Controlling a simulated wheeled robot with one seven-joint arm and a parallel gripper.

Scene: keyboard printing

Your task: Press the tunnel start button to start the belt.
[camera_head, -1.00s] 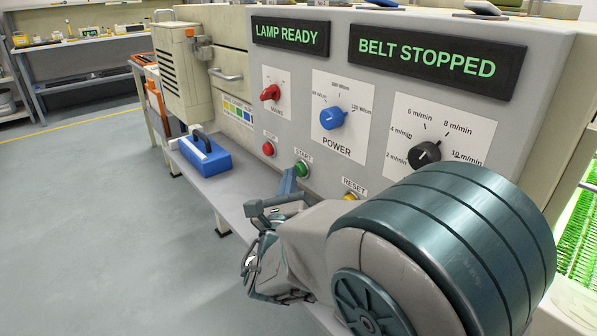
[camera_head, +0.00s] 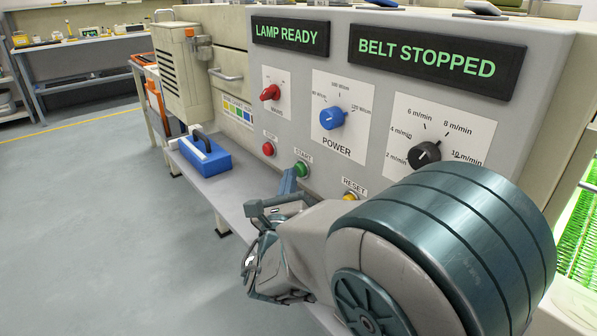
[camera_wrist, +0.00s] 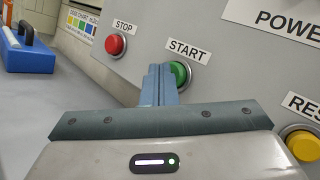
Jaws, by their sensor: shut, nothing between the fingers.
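The green START button (camera_head: 302,169) is on the grey control panel (camera_head: 300,80), under its START label. In the wrist view the START button (camera_wrist: 180,74) is partly hidden behind the fingertips. My gripper (camera_head: 288,180) is shut and empty, its fingers pointing at the panel just by the button. In the wrist view the shut fingers (camera_wrist: 160,82) overlap the button's left side; I cannot tell whether they touch it. The display (camera_head: 436,56) reads BELT STOPPED, and the other display (camera_head: 291,37) reads LAMP READY.
The red STOP button (camera_head: 268,149) is left of START, and the yellow RESET button (camera_head: 350,197) is to the right. Red, blue and black knobs sit above. A blue block with a handle (camera_head: 206,157) lies on the ledge (camera_head: 232,187) at left.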

